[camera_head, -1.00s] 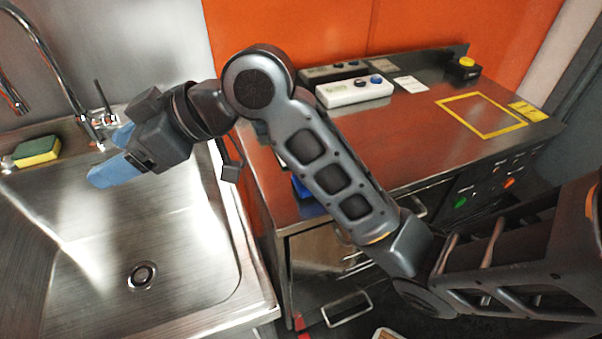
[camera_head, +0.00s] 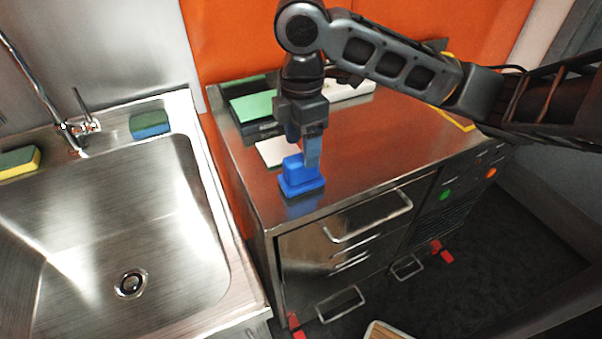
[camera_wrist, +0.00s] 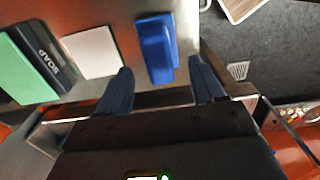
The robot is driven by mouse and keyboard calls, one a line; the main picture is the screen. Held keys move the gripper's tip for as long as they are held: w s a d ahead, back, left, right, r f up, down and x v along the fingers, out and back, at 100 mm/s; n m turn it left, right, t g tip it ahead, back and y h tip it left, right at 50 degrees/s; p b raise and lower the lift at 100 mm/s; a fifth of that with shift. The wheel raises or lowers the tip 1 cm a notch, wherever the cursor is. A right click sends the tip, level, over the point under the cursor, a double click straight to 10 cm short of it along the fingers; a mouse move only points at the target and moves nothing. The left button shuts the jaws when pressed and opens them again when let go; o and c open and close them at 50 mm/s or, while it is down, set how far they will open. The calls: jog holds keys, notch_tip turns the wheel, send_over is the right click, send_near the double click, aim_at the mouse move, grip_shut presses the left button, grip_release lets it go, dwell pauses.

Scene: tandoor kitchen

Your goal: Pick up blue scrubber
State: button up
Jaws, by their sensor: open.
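The blue scrubber (camera_head: 300,184), a block with a raised grip, lies on the steel counter near its front left edge. In the wrist view the scrubber (camera_wrist: 156,48) shows ahead of and between my two fingers. My gripper (camera_head: 306,150) points down at the scrubber, and one finger overlaps its upper right part in the head view. My gripper also shows in the wrist view (camera_wrist: 160,74), with its fingers apart and nothing held. Whether a finger touches the scrubber I cannot tell.
A white pad (camera_head: 270,151) and a dark box with a green top (camera_head: 254,106), labelled SOAP in the wrist view, lie left of my gripper. A blue-green sponge (camera_head: 150,124) and a yellow-green sponge (camera_head: 18,162) lie on the sink rim.

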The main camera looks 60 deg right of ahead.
aim_at(301, 156)
jog(key=shift+f+p, duration=0.4)
jog(key=shift+f, duration=2.6)
jog(key=shift+w, duration=0.1)
jog(key=c, duration=1.1)
jog(key=shift+r, duration=0.1)
jog(key=shift+r, duration=0.55)
jog(key=r, duration=0.3)
jog(key=shift+s+d+r+b, duration=0.1)
jog(key=shift+s+d+b, duration=0.15)
jog(key=shift+s+b, duration=0.15)
jog(key=s+d+r, duration=0.1)
jog(key=s+r, duration=0.1)
jog(key=s, duration=0.1)
jog(key=s+d+r+b, duration=0.1)
jog(key=s+d+r, duration=0.1)
jog(key=s, duration=0.1)
jog(key=s+d+r, duration=0.1)
jog(key=s+r, duration=0.1)
jog(key=s, duration=0.1)
jog(key=shift+s+d+r+b, duration=0.3)
jog(key=shift+s+d, duration=0.05)
